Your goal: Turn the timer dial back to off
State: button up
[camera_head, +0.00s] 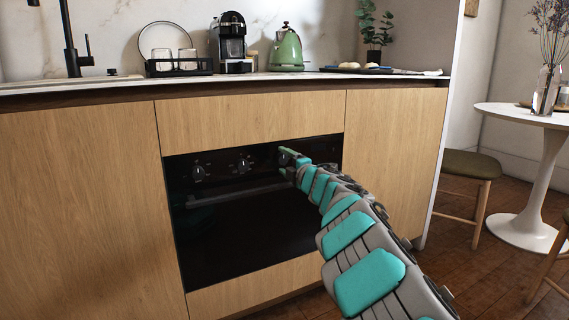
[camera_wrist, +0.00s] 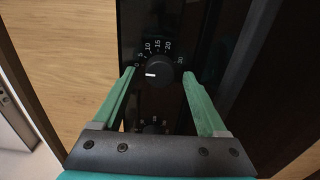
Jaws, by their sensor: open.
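The timer dial (camera_wrist: 159,71) is a round black knob on the black oven panel, ringed by white numbers from 0 to 30. Its white pointer line points left, close to the 0 mark. My gripper (camera_wrist: 158,74) is open, with one green finger on each side of the dial. Gaps show between the fingers and the knob in the wrist view; I cannot tell how far the tips are from the panel. In the head view, my gripper (camera_head: 291,160) is at the right part of the oven (camera_head: 250,225) panel and largely hides the dial.
Two other oven knobs (camera_head: 198,173) sit left of my gripper; another knob (camera_wrist: 154,126) shows between the fingers in the wrist view. The oven door handle (camera_head: 235,193) runs below the panel. Wooden cabinet fronts (camera_head: 390,150) surround the oven. A stool (camera_head: 474,163) stands at the right.

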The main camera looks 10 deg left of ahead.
jog(key=v, duration=0.7)
jog(key=shift+s+d, duration=0.25)
jog(key=shift+s, duration=0.05)
dwell(0.3)
